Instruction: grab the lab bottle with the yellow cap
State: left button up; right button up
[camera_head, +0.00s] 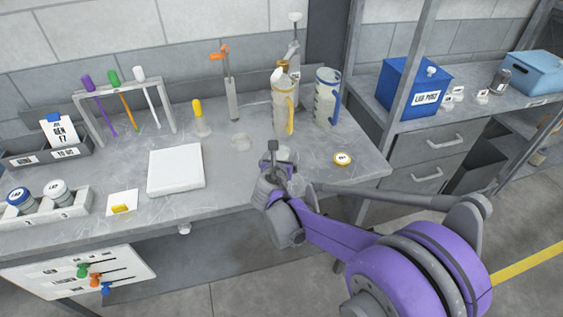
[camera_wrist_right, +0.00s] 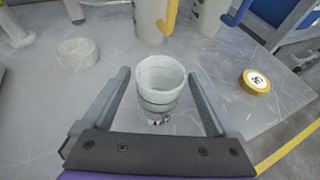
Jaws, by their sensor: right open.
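A low round yellow cap (camera_head: 343,159) with a white label on top lies on the grey bench near its right front corner. It also shows in the right wrist view (camera_wrist_right: 256,81), right of my right gripper. My right gripper (camera_head: 277,168) is open over the bench's front part. In the right wrist view, an open-topped pale, clear jar (camera_wrist_right: 160,82) without a cap stands between the spread fingers (camera_wrist_right: 162,100); I see no grip on it. In the head view my gripper mostly hides this jar. A small flask with a yellow top (camera_head: 198,115) stands further left.
A jug with a yellow handle (camera_head: 284,105) and a jug with a blue handle (camera_head: 326,100) stand behind my right gripper. A small clear dish (camera_head: 241,143) and a white pad (camera_head: 176,169) are to its left. Two lab bottles with blue and white caps sit in a rack (camera_head: 75,210).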

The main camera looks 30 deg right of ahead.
aim_at(282, 153)
jog(key=x, duration=0.3)
jog(key=shift+a, duration=0.1)
jog(key=c, duration=1.4)
